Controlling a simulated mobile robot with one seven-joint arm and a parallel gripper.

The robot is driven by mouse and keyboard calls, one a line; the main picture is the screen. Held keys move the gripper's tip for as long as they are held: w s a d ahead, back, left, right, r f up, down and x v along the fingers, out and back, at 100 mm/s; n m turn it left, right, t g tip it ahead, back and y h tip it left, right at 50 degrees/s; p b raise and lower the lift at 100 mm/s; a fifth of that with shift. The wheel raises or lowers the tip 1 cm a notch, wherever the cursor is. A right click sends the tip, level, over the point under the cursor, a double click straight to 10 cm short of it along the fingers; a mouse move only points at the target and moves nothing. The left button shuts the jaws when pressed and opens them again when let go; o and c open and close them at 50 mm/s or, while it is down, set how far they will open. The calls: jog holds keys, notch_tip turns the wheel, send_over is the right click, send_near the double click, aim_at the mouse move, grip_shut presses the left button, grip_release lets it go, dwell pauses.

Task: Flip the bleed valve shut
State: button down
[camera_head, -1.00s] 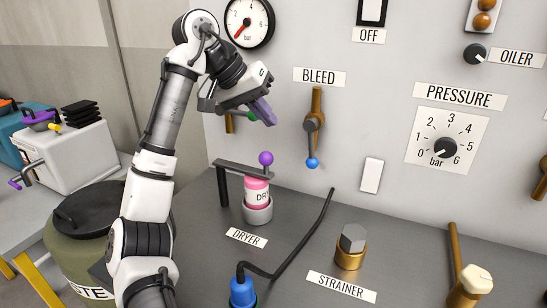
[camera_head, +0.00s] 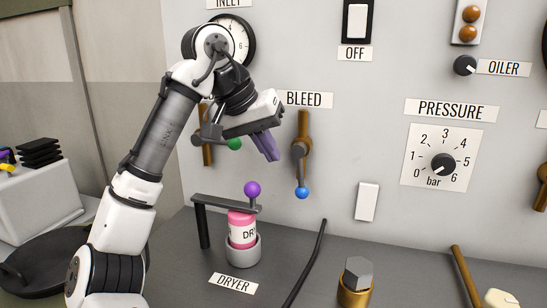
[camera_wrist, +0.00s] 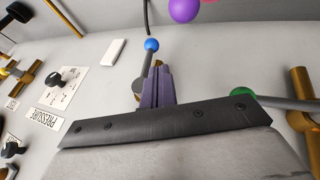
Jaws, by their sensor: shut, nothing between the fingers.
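The bleed valve (camera_head: 299,150) sits on the wall panel under the BLEED label (camera_head: 303,99). It has a vertical brown pipe and a grey lever hanging straight down, in line with the pipe, to a blue ball (camera_head: 302,192). My gripper (camera_head: 270,157) has its purple fingers shut and empty, just left of the valve at about hub height. In the wrist view the blue ball (camera_wrist: 152,45) shows beyond the fingertips (camera_wrist: 158,68), and the fingers partly hide the lever and hub. I cannot tell whether they touch.
Left of the bleed valve, partly behind my gripper, is the inlet valve with a green ball (camera_head: 234,144). Below stands the pink dryer canister (camera_head: 242,228) under a bar with a purple ball (camera_head: 252,189). A white wall switch (camera_head: 367,201) and the pressure dial (camera_head: 442,164) are to the right.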

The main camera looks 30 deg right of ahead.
aim_at(300, 172)
jog(key=x, duration=0.8)
